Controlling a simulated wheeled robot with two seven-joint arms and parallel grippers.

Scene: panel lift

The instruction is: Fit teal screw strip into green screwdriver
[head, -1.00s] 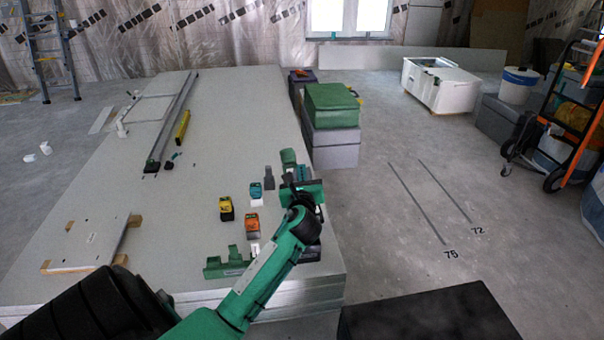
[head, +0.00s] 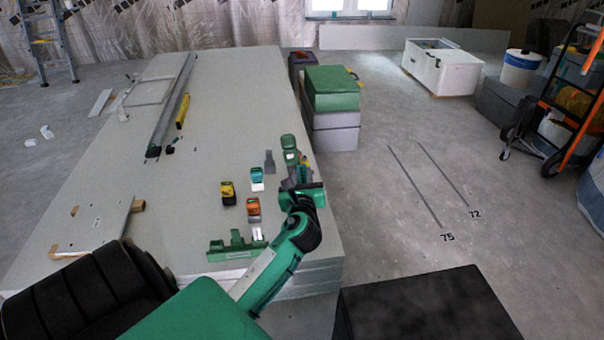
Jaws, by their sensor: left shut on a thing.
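My left gripper (head: 300,186) is over the right edge of the stacked panels. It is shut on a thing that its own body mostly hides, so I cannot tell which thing. A green tool (head: 288,142) stands just beyond the gripper; it may be the green screwdriver, but it is too small to be sure. A small teal item (head: 257,174) with a pale piece at its near side sits on the panels left of the gripper, apart from it. I cannot tell whether it is the teal screw strip. My right gripper is out of view.
On the stacked panels (head: 200,130) stand a yellow item (head: 228,192), an orange item (head: 253,207), a grey piece (head: 270,162) and a green holder (head: 235,247). Green and grey cases (head: 332,88) stand beyond the right edge. The floor to the right is mostly clear.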

